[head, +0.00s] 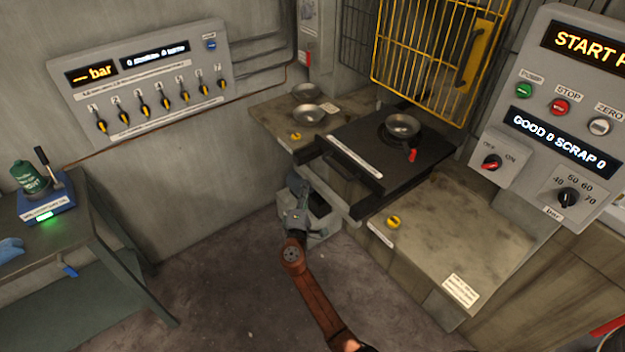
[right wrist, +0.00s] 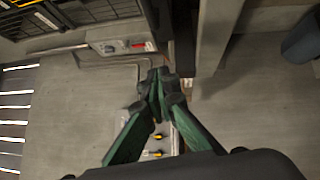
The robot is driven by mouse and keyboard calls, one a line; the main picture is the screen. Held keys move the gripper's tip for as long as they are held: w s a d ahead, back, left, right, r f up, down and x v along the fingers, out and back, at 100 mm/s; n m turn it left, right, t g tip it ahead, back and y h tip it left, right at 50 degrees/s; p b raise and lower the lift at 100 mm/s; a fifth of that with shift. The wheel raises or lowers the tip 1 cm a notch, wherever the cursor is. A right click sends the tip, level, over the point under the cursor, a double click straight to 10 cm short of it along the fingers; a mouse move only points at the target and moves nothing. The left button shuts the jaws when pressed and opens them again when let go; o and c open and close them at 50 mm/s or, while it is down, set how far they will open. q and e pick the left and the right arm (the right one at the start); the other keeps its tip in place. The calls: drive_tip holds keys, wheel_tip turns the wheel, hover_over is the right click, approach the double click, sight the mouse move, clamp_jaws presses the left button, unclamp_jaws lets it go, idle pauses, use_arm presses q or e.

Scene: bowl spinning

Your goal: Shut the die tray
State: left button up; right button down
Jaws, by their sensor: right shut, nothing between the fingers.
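The die tray (head: 428,153) is a flat black slab in the middle of the head view, standing out in front of the yellow mesh guard. It has a dark handle bar (head: 352,167) along its front. A round metal bowl (head: 403,126) sits on the tray, with a small red-tipped part beside it. My right gripper (head: 298,190) is just in front of the tray's left front end, below the handle; I cannot tell whether it touches. In the right wrist view its green-sided fingers (right wrist: 160,85) are together and empty. My left gripper is not in view.
The yellow mesh guard (head: 432,55) stands raised behind the tray. Benches flank the tray; the left one holds metal bowls (head: 308,114). A control panel (head: 560,110) stands at right, a gauge panel (head: 145,80) on the left wall. The floor in front is open.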

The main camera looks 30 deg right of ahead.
drive_tip(key=r+v, duration=0.1)
drive_tip(key=v, duration=0.6)
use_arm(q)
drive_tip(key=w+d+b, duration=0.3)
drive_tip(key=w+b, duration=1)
use_arm(e)
drive_tip(key=d+n+g+h+b, duration=0.2)
drive_tip(key=d+g+h+b, duration=0.1)
drive_tip(key=d+g, duration=0.1)
drive_tip(key=w+d+n+g+h+b, duration=0.1)
drive_tip(key=d+n+g+h+b, duration=0.1)
drive_tip(key=d+g+h+b, duration=0.1)
drive_tip(key=d+n+g+h+b, duration=0.2)
drive_tip(key=d+n+g+b, duration=0.1)
drive_tip(key=d+g, duration=0.2)
drive_tip(key=shift+w+d+r+g+h, duration=0.3)
drive_tip(key=shift+h, duration=0.1)
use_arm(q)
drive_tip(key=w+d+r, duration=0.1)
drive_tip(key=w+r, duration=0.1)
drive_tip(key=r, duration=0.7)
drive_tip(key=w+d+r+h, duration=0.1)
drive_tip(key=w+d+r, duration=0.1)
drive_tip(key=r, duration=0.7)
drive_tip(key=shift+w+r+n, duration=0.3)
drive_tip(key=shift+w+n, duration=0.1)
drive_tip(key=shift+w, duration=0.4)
use_arm(e)
drive_tip(key=shift+d+r, duration=0.25)
drive_tip(key=shift+d, duration=0.3)
